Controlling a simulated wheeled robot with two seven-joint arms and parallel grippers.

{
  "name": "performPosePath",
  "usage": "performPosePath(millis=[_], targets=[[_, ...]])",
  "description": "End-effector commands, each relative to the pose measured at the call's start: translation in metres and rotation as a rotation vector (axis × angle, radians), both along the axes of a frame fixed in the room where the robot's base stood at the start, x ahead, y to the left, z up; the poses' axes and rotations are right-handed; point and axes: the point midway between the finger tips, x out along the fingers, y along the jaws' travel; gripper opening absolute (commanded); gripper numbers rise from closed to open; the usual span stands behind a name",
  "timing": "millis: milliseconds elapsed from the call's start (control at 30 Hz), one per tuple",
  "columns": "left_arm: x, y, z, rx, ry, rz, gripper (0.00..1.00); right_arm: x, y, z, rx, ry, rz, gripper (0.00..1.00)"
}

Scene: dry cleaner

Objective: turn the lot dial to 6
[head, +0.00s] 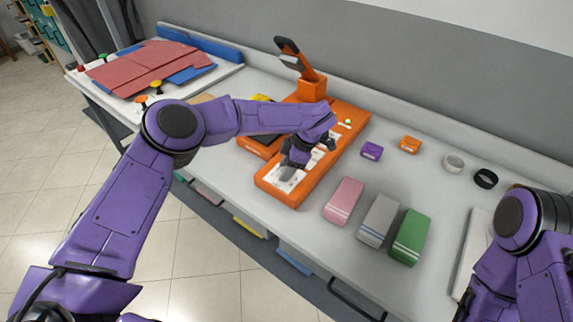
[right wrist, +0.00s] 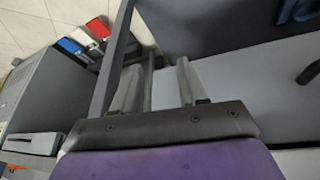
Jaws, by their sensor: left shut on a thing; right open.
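The orange machine (head: 318,180) stands on the grey counter, with a white panel on its front part and an upright orange arm at its back. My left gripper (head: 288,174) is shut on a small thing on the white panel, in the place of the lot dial. The dial and its numbers are hidden behind the fingers, so its setting cannot be read. My right gripper (right wrist: 157,85) is open and empty in the right wrist view, away from the machine.
Pink (head: 344,200), grey (head: 378,220) and green (head: 409,237) blocks stand right of the machine. Behind them are a purple item (head: 371,150), an orange item (head: 409,144), a white ring (head: 453,163) and a black ring (head: 486,178). A folded red garment (head: 150,68) lies at the left.

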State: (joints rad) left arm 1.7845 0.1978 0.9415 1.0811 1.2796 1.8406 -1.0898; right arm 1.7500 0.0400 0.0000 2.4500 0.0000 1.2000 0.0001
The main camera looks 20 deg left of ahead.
Motion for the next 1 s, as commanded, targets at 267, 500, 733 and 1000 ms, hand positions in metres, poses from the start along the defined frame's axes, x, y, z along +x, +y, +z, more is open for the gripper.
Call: performPosePath(millis=[267,500,733,1000], targets=[[-0.003,-0.001,0.001,0.0,0.005,-0.258,0.12,0.0,0.0,0.014,0.0,0.0,0.0,0.43],[-0.005,-0.001,0.0,-0.001,0.005,-0.452,0.12,0.0,0.0,0.024,0.0,0.0,0.0,0.43],[-0.005,0.0,-0.001,0.0,0.006,-0.58,0.12,0.0,0.0,0.031,0.0,0.0,0.0,0.43],[-0.006,0.0,-0.002,-0.001,0.005,-0.652,0.12,0.0,0.0,0.034,0.0,0.0,0.0,0.43]])
